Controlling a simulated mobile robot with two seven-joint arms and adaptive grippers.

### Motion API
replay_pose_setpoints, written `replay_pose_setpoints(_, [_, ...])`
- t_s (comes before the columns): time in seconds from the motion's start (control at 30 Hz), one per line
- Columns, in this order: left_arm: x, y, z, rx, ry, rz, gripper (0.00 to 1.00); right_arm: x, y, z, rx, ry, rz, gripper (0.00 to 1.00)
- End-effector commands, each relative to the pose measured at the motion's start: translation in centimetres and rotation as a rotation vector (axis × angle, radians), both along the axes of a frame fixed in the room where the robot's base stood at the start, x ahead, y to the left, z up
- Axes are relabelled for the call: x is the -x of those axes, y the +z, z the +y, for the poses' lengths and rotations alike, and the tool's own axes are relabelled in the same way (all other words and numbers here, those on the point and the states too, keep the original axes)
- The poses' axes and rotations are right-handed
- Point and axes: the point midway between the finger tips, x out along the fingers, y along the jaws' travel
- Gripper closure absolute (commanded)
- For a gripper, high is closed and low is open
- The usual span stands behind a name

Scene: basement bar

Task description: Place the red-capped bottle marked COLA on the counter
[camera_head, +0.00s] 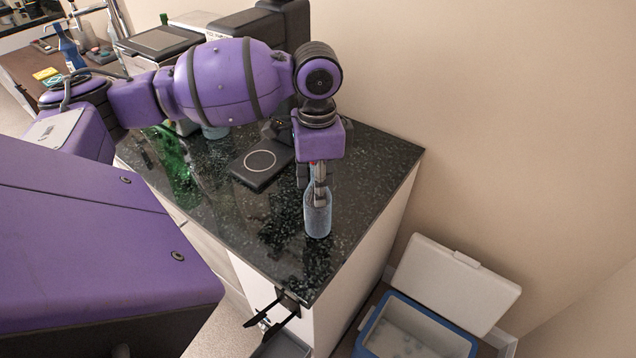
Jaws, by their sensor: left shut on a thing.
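My left gripper (317,172) points down over the black speckled counter (376,160) and is shut on the neck of a bottle (318,218). The bottle is upright, with a clear bluish body. Its base is at the counter top near the front right end; I cannot tell whether it touches or hovers just above. The gripper hides the bottle's cap, and no COLA mark can be read.
A dark pad with a white ring (260,161) lies left of the bottle. An open blue-and-white cooler (440,325) stands on the floor at right. The counter around the bottle is clear.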

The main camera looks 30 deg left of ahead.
Motion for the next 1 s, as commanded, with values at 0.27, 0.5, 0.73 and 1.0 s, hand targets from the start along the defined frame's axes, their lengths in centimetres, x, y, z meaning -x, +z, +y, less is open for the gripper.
replay_pose_setpoints(0.27, [0.0,0.0,0.0,0.001,0.000,-0.001,0.63,0.0,0.0,0.0,-0.001,0.001,0.001,0.60])
replay_pose_setpoints(0.5, [0.0,0.0,0.0,0.000,0.000,0.000,0.46,0.2,-0.3,0.1,0.000,0.001,0.008,0.60])
replay_pose_setpoints(0.73, [0.0,0.1,0.0,-0.001,0.000,-0.001,0.46,0.3,-0.4,0.1,-0.001,0.001,0.010,0.60])
replay_pose_setpoints(1.0, [-0.2,4.3,0.1,0.000,0.001,-0.006,0.46,-0.1,0.0,0.1,-0.001,0.001,0.000,0.60])
